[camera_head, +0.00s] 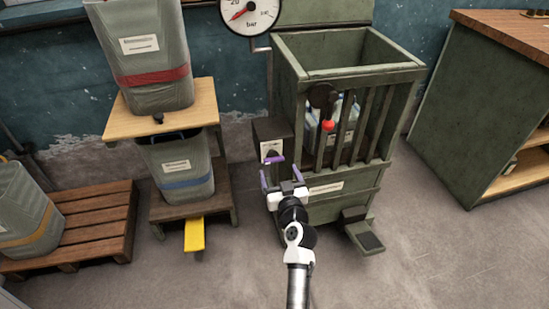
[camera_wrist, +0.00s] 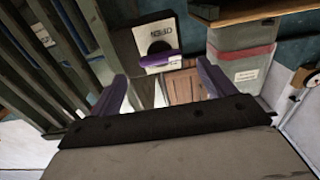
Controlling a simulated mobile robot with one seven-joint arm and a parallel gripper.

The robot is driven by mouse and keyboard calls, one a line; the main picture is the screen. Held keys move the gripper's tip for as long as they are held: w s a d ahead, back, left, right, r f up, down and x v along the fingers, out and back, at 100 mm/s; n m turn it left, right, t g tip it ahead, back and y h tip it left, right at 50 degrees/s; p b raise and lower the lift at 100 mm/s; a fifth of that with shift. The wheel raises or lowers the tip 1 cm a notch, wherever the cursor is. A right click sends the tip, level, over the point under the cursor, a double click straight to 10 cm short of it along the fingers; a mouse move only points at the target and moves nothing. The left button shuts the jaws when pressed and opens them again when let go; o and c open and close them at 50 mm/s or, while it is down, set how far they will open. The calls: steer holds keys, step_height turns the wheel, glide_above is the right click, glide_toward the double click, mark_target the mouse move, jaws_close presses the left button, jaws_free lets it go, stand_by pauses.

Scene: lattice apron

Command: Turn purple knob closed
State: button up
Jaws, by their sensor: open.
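The purple knob (camera_head: 275,159) is a short bar on the dark box at the left side of the green slatted machine. In the wrist view the purple knob (camera_wrist: 160,60) lies roughly level, in front of a black disc on a white labelled plate (camera_wrist: 160,37). My gripper (camera_head: 281,173) has purple fingers and is open just in front of the knob. In the wrist view my gripper (camera_wrist: 161,76) shows its fingers spread to either side of the knob, with nothing visibly held. Whether a finger touches the knob cannot be told.
The green machine (camera_head: 378,75) has upright bars, a red ball handle (camera_head: 328,126) and a foot pedal (camera_head: 365,236). A pressure gauge (camera_head: 249,14) hangs above. Grey bins, one with a red band (camera_head: 153,77), stand on wooden stands at left. Floor at front right is clear.

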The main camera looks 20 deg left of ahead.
mark_target(275, 162)
steer(key=x, duration=0.6)
steer(key=shift+w+a+p, duration=0.25)
steer(key=shift+w+p, duration=0.05)
steer(key=shift+p, duration=0.05)
steer(key=c, duration=1)
